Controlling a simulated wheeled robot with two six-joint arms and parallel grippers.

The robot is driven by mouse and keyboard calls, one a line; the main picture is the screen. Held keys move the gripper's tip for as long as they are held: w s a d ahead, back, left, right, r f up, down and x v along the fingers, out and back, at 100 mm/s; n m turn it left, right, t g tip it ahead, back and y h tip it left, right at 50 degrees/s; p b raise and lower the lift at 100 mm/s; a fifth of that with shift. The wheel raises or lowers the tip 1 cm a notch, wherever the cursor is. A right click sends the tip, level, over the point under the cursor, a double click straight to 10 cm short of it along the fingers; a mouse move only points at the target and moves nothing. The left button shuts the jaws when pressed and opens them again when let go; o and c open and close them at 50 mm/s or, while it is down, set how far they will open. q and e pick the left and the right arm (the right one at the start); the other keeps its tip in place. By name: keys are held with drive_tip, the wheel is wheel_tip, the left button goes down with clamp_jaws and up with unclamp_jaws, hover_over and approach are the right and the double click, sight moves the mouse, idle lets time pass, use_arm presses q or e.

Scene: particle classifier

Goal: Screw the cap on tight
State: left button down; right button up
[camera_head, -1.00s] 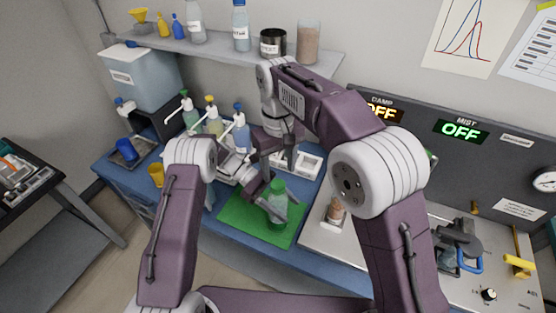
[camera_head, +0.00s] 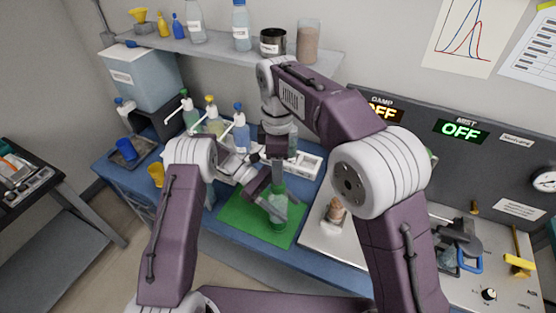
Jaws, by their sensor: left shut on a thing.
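A green bottle (camera_head: 278,224) stands upright on the green mat (camera_head: 239,219). My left gripper (camera_head: 276,207) reaches in from the left and is shut on the bottle around its body. My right gripper (camera_head: 278,181) points straight down from above, with its tips at the top of the bottle. The cap cannot be made out; the bottle's mouth is hidden by the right gripper. Whether the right fingers are open or shut is too small to tell.
Pump bottles (camera_head: 240,135) stand behind the mat. A small brown-topped container (camera_head: 335,212) stands on the pale metal plate (camera_head: 320,240) to the right. A yellow cup (camera_head: 156,174) and a blue cup (camera_head: 127,149) are at the left. The mat's front left is clear.

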hover_over(278, 203)
drive_tip(key=w, duration=0.3)
wheel_tip(278, 203, down, 6)
drive_tip(key=shift+s+a+f, duration=0.1)
drive_tip(key=shift+f, duration=0.15)
clamp_jaws()
drive_tip(key=m, duration=0.4)
drive_tip(key=shift+m, duration=0.3)
drive_tip(key=m, duration=0.3)
drive_tip(key=shift+m, duration=0.3)
drive_tip(key=m, duration=0.5)
drive_tip(key=shift+m, duration=0.4)
drive_tip(key=m, duration=0.4)
drive_tip(key=shift+o, duration=0.7)
unclamp_jaws()
